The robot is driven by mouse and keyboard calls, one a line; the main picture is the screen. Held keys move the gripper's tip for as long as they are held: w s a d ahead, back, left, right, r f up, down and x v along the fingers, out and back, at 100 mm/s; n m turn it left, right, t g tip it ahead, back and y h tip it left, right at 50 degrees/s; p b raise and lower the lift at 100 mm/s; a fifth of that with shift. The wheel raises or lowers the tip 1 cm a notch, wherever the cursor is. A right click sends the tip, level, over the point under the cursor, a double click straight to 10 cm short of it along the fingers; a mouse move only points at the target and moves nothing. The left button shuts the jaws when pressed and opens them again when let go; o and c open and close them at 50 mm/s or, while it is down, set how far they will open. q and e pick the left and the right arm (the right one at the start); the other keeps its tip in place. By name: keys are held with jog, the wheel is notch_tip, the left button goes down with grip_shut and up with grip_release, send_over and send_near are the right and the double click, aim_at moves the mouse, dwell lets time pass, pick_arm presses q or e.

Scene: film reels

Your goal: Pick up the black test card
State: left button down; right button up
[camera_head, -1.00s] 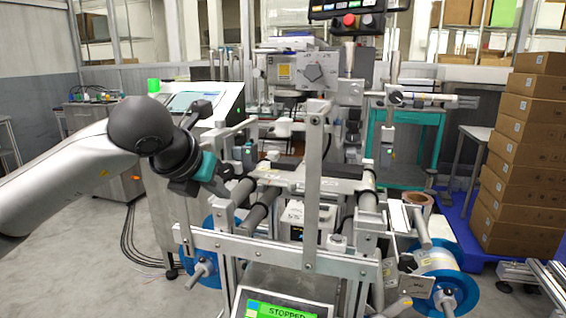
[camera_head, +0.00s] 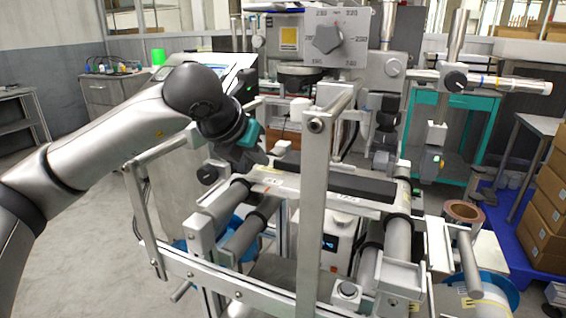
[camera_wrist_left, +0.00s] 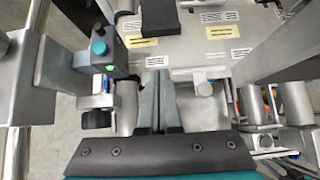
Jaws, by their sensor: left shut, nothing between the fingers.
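My left gripper (camera_head: 262,158) is over the left end of the machine's light metal plate (camera_head: 268,183). In the left wrist view its two fingers (camera_wrist_left: 157,78) are together and empty. A long black bar (camera_head: 347,186) lies across the plate to the right of the gripper. A black block end (camera_wrist_left: 160,16) shows ahead of the fingertips in the left wrist view, apart from them. I cannot tell whether either black piece is the black test card; no separate card shows clearly. My right gripper is not in view.
An upright metal post (camera_head: 314,200) stands in front of the plate. Rollers (camera_head: 250,235) and a side rail (camera_head: 150,230) lie below and left of the gripper. A dial box (camera_head: 335,38) stands behind. Cardboard boxes (camera_head: 545,215) are at the right.

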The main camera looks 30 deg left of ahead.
aim_at(286, 169)
pick_arm(q)
jog(key=b+x, duration=0.2)
jog(key=x, duration=0.6)
jog(key=shift+d+f, duration=0.1)
jog(key=shift+w+b, duration=0.3)
jog(key=shift+w, duration=1.75)
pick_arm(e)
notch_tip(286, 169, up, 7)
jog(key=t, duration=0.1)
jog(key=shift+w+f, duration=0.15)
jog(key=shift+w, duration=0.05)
